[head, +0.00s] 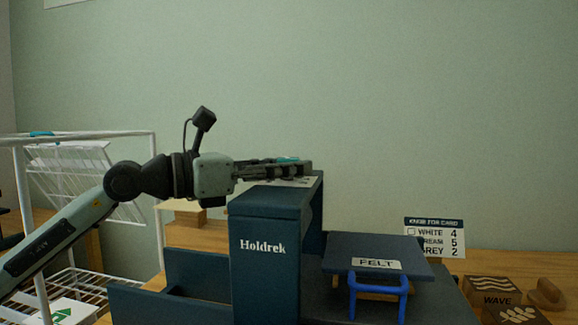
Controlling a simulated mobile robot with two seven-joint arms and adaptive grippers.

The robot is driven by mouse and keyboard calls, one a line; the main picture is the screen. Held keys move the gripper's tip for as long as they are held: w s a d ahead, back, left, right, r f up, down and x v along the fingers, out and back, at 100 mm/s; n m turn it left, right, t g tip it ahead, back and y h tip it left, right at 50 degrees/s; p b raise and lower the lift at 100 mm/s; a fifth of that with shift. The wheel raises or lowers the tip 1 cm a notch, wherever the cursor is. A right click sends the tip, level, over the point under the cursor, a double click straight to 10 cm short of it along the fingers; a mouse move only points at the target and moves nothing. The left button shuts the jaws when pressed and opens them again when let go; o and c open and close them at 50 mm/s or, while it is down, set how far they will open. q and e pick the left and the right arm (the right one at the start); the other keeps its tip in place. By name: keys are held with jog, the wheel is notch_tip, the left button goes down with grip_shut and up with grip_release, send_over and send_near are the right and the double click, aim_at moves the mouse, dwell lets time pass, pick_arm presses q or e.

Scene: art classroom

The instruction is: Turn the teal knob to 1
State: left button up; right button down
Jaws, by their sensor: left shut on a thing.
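The teal knob (288,159) shows only as a small sliver on top of the dark blue Holdrek press (265,275). My left gripper (298,169) reaches in level from the left over the top of the press, and its fingers are shut on the knob. The fingers hide most of the knob. A pale plate under the fingers is partly visible, but I cannot read a dial number on it. My right gripper is not in view.
A dark board labelled FELT (335,264) with a blue handle (378,290) sits right of the press. A number card (434,238) stands behind it. Wooden stamp blocks (495,290) lie at the right. A white wire rack (85,135) stands at the left.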

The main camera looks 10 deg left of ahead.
pick_arm(q)
jog(key=o, duration=1.2)
jog(key=v, duration=1.2)
